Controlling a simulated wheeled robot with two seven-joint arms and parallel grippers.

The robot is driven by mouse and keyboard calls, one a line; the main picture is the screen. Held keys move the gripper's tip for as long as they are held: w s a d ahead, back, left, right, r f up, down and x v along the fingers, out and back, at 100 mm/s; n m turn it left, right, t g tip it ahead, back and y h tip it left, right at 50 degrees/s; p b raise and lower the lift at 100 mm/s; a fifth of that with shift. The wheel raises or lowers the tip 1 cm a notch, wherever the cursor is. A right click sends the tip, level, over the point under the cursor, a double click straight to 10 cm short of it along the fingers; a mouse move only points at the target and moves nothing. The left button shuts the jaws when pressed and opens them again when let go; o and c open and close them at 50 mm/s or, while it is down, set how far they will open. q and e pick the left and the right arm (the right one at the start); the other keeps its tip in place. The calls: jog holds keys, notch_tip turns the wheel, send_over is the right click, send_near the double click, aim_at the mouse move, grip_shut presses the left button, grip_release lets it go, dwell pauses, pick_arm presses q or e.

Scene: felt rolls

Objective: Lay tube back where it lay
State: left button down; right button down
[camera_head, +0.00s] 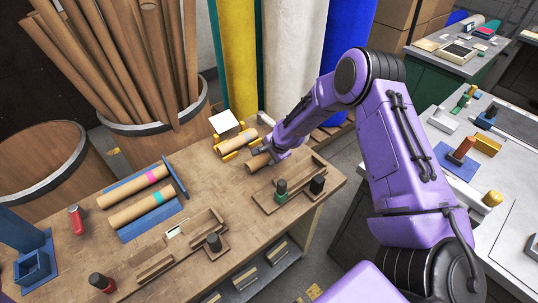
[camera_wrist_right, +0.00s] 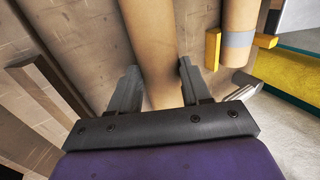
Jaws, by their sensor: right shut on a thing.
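My right gripper (camera_head: 262,152) is shut on a plain brown tube (camera_head: 257,163) over the workbench. In the right wrist view the tube (camera_wrist_right: 145,40) runs between the two fingers (camera_wrist_right: 157,70), and no band shows on its visible part. Whether it touches the bench is hard to tell. A second tube with a grey band (camera_head: 236,143) lies beside it in a yellow cradle (camera_head: 229,155); its band (camera_wrist_right: 237,39) and the cradle also show in the wrist view. A pink-banded tube (camera_head: 127,191) and a teal-banded tube (camera_head: 126,214) lie on a blue cradle (camera_head: 152,226) further left.
A wooden tray (camera_head: 263,204) with green and black bottles stands just in front of the held tube. Small wooden holders and red-capped items are at the bench's front left. Barrels of long tubes and upright coloured rolls (camera_head: 236,60) stand behind the bench.

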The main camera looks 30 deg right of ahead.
dwell(0.3)
jog(key=shift+c, duration=2.2)
grip_release()
jog(key=b+v, duration=0.1)
jog(key=v, duration=0.9)
jog(key=shift+r, duration=0.25)
jog(key=shift+s, duration=0.1)
